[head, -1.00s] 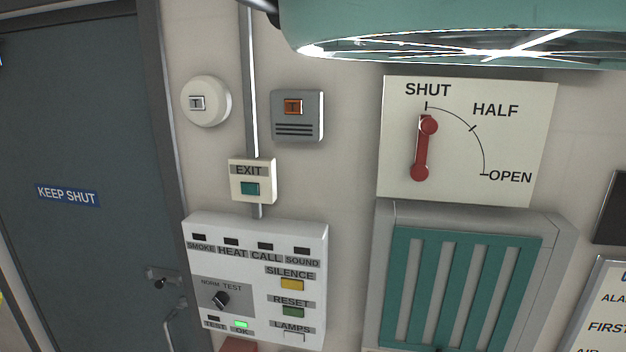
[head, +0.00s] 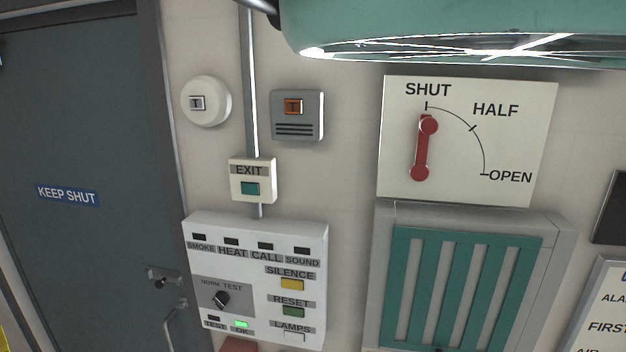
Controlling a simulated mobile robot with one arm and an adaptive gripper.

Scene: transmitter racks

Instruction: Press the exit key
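The exit key (head: 250,188) is a small green rectangular button on a cream box (head: 266,183) labelled EXIT. The box is fixed to the wall right of the dark door, on a vertical conduit, just above a white alarm panel. Nothing covers the key, and nothing touches it. My gripper is not in this view, so its distance from the key and its opening cannot be told.
The grey-blue door (head: 75,130) marked KEEP SHUT fills the left. The alarm panel (head: 255,235) has a knob, several buttons and a lit green lamp. A red lever (head: 422,150) points at SHUT above a green louvre (head: 455,290). A teal lamp-like fixture (head: 460,25) hangs above.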

